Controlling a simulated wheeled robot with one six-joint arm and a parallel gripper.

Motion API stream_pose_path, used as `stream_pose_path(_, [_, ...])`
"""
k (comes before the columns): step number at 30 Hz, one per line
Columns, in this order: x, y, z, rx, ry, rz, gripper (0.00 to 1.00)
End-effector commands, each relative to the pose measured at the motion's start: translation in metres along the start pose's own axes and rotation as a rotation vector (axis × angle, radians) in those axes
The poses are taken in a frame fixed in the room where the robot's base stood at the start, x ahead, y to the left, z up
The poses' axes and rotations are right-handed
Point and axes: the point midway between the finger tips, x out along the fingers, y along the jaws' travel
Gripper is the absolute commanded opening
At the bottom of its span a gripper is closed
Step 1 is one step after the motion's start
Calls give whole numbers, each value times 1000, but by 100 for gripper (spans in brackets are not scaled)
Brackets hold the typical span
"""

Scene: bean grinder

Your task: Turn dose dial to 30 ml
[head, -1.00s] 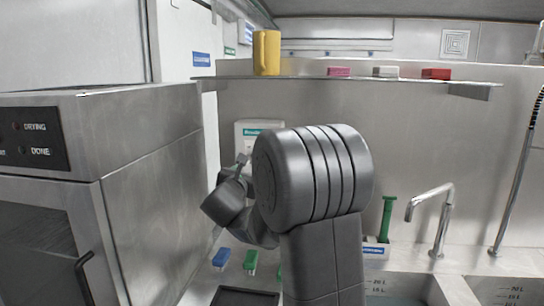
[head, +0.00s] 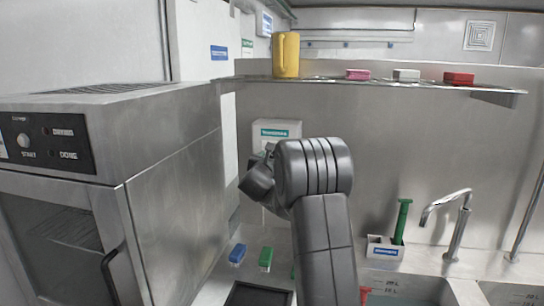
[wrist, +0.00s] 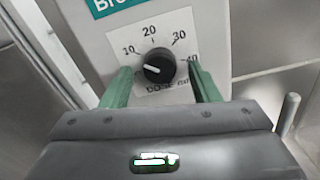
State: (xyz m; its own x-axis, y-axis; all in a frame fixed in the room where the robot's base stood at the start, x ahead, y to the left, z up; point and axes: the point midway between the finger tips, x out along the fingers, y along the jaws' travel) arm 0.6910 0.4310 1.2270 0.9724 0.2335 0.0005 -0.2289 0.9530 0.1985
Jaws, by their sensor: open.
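The dose dial (wrist: 160,66) is a round black knob with a white pointer line. It sits on a pale panel (wrist: 105,46) marked 10, 20, 30 and 40 around it. The pointer faces left, closest to the 10 side and away from the 30. My gripper (wrist: 160,72) is open in the wrist view, with one green finger left of the knob and one right of it, apart from it. In the head view, my arm hides the dial; only the upper part of the white dispenser (head: 258,130) with its teal label shows.
A steel oven-like machine (head: 170,165) stands close on the left. A shelf (head: 500,92) above holds a yellow jug (head: 286,55) and several coloured blocks. A faucet (head: 460,225) and sink are at right; blue (head: 237,254) and green (head: 265,257) brushes lie below.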

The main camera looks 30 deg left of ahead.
Motion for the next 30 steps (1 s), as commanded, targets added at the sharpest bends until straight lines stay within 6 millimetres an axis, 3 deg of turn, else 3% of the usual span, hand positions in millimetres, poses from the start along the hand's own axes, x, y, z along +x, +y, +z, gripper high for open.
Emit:
stream_pose_path(11, [5, 0, -1, 0, 1, 0, 55])
stream_pose_path(18, [5, 0, -1, 0, 1, 0, 11])
stream_pose_path(30, [5, -1, -4, 57, -1, 1, 11])
